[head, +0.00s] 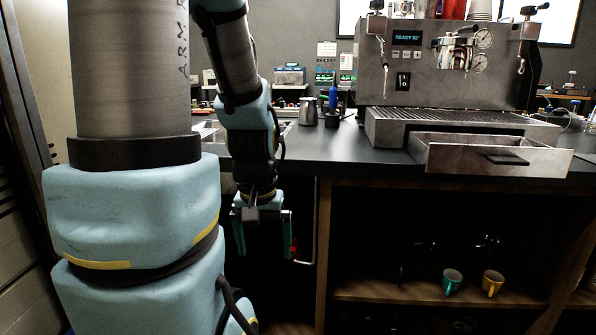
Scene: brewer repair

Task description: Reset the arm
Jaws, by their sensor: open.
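My gripper (264,240) hangs at the end of my folded arm, left of the middle in the head view. It points down in front of the counter's dark open front, below the level of the counter top. Its two green-sided fingers stand apart with nothing visible between them. My upper arm and joint housings fill the left of the view and hide part of the counter and the space behind.
A steel espresso machine (450,70) stands on the dark counter (340,150), its display reading "READY". A metal drawer (495,155) sticks out below it. A steel pitcher (308,111) stands left.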

